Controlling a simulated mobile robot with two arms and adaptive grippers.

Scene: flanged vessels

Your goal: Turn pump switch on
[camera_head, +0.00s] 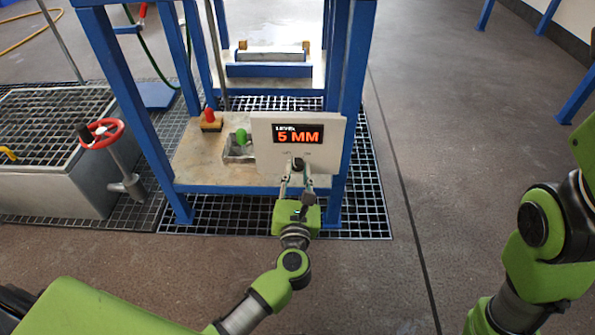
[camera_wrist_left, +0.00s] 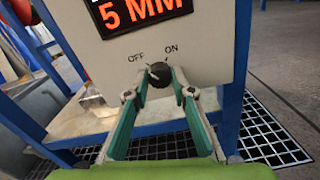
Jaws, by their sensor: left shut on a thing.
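The pump switch is a black rotary knob (camera_wrist_left: 159,74) low on a pale control panel (camera_head: 262,150), with OFF printed to its upper left and ON to its upper right. In the left wrist view its light pointer mark leans towards OFF. The panel's display (camera_head: 298,134) reads LEVEL 5 MM in red. My left gripper (camera_head: 298,170) is at the panel's lower edge in the head view. In the left wrist view its two fingers (camera_wrist_left: 160,92) are shut on the knob, one on each side. My right gripper is outside the views; part of my right arm shows at the right.
A blue steel frame (camera_head: 160,160) surrounds the panel. A red push button (camera_head: 209,116) and a green-handled part (camera_head: 241,136) sit on the shelf left of the panel. A red handwheel valve (camera_head: 102,133) stands further left. The floor to the right is clear.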

